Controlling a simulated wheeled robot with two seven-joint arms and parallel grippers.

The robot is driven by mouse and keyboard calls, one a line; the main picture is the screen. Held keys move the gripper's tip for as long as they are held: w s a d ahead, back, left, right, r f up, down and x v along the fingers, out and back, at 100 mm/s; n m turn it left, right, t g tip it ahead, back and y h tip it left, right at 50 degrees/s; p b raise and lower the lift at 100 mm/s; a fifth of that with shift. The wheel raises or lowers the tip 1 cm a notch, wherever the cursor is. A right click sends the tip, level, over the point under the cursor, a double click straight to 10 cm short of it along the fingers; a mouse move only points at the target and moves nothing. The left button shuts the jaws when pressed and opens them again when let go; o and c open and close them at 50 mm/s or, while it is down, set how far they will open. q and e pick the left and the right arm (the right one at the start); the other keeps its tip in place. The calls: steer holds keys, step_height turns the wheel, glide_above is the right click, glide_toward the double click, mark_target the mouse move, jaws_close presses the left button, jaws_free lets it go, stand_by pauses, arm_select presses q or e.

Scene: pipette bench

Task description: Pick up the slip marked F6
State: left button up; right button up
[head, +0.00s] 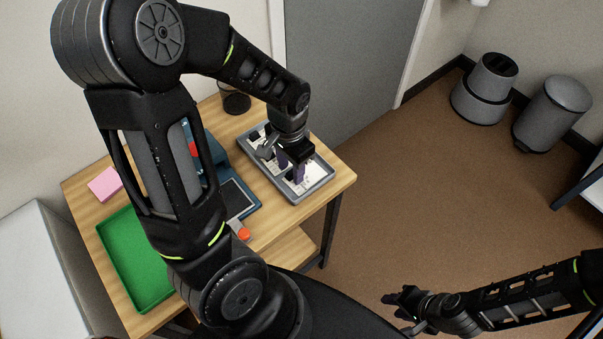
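A grey tray (323,189) near the table's right end holds several white slips (303,181) with dark marks. The marks are too small to read, so I cannot tell which slip is F6. My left gripper (291,170) points down over the tray, its two fingers apart with no slip visible between them. The gripper and wrist hide part of the tray, and I cannot tell whether the fingertips touch a slip. My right gripper (398,300) is away from the table, over the floor at the lower right. Its finger gap is not clear.
The wooden table (342,178) also bears a green tray (121,255), a pink pad (105,184), a blue device (218,160) and a dark cup (236,101). My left arm hides much of its middle. Grey bins (553,112) stand far right on open floor.

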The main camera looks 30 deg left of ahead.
arm_select(q)
steer(key=shift+f, duration=0.3)
stand_by(0.4)
jaws_close()
stand_by(0.4)
